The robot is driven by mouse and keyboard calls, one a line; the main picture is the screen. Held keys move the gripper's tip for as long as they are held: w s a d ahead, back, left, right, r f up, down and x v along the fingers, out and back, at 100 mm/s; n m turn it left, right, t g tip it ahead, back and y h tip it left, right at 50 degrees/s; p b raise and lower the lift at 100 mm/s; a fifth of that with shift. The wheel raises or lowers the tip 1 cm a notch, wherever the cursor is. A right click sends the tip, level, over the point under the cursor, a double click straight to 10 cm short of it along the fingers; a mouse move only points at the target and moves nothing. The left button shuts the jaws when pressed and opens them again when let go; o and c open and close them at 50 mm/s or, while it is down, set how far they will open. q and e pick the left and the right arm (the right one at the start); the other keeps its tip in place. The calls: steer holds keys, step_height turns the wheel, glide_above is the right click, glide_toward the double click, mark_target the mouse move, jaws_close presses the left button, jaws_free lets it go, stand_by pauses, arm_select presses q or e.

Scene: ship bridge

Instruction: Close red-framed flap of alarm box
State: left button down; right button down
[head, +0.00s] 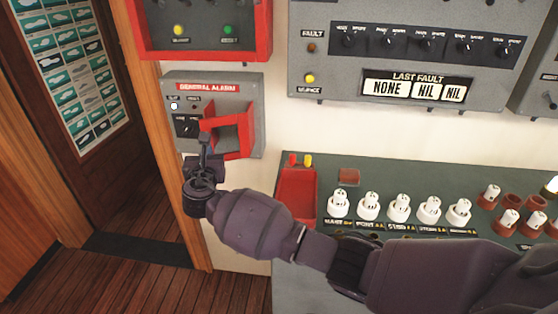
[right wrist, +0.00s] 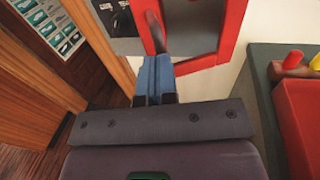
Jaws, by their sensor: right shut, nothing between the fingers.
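The grey alarm box (head: 215,84), labelled GENERAL ALARM, is on the wall left of centre in the head view. Its red-framed flap (head: 248,130) is at the box's lower right, and its exact angle is hard to judge. The red frame (right wrist: 231,30) also fills the upper middle of the right wrist view, with a grey area inside. My right gripper (head: 206,142) is shut and empty in front of the flap's left side. Its fingertips (right wrist: 155,60) overlap the frame's lower left in the wrist view; contact cannot be told. My left gripper is not in view.
A console (head: 400,175) with white knobs stands at lower right, with a red tray (head: 296,195) at its left end. A red-framed panel (head: 262,30) is above the alarm box. A wooden door frame (head: 165,120) is close on the left.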

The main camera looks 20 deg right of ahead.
steer(key=w+m+g+h+b, duration=0.1)
steer(key=w, duration=0.1)
steer(key=w+m+h+b, duration=0.1)
steer(key=w+h, duration=0.1)
steer(key=w+m+g+h+b, duration=0.1)
steer(key=w+h, duration=0.1)
steer(key=shift+a+f+m+g, duration=0.1)
steer(key=shift+a+m+g, duration=0.2)
steer(key=shift+a+m, duration=0.1)
steer(key=shift+r, duration=0.2)
stand_by(0.6)
